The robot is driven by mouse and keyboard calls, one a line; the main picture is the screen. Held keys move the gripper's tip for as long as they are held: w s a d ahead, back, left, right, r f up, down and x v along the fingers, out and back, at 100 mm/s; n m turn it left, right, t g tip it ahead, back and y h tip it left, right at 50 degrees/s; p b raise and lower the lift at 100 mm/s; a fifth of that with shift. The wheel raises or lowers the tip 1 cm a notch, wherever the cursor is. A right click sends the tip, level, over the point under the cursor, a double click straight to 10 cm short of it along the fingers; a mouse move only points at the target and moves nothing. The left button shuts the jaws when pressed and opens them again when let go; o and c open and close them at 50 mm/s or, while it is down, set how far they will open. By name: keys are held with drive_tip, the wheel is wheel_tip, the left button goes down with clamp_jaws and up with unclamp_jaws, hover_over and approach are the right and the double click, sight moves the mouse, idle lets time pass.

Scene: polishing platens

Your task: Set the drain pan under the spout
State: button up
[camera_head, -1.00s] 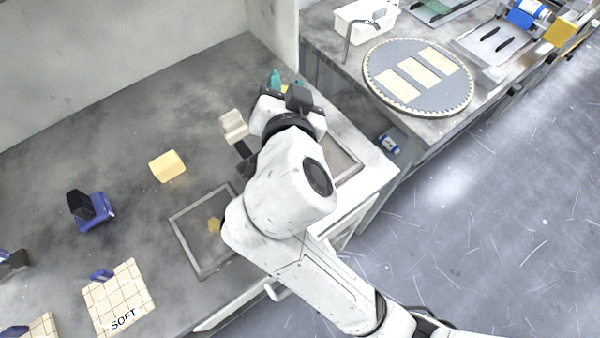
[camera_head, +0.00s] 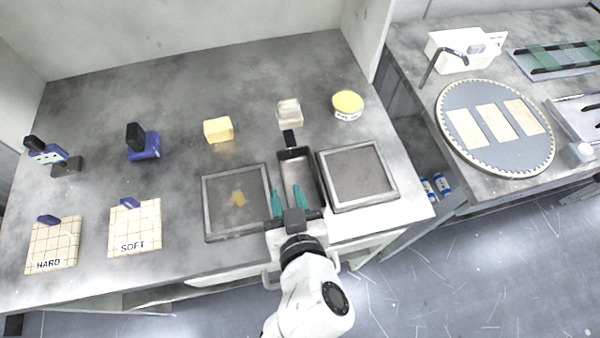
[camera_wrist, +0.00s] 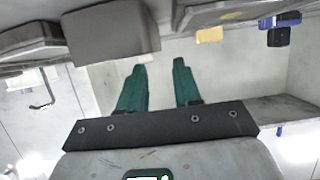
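A dark grey metal pan with a black handle, which I take for the drain pan (camera_head: 296,168), lies on the counter between two framed plates. A dark bent tube, which looks like the spout (camera_head: 436,62), rises at a white box beside the round platen (camera_head: 495,165). The tube also shows in the wrist view (camera_wrist: 46,98), which is upside down. My gripper (camera_head: 288,192) is at the pan's near end, its two teal fingers apart and empty. In the wrist view, the gap between the fingers (camera_wrist: 160,75) is clear, and a grey block, likely the pan (camera_wrist: 110,32), is to one side.
Framed plates (camera_head: 207,208) and (camera_head: 322,180) flank the pan closely. A pale block (camera_head: 288,112), a yellow block (camera_head: 218,129) and a yellow-lidded tin (camera_head: 347,105) stand behind. A gap separates this counter from the platen's bench (camera_head: 420,75).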

sight(298, 172)
drive_tip(key=shift+p+x, duration=0.7)
drive_tip(key=shift+x, duration=2)
drive_tip(key=shift+d+f, duration=0.1)
drive_tip(key=shift+c, duration=0.3)
clamp_jaws()
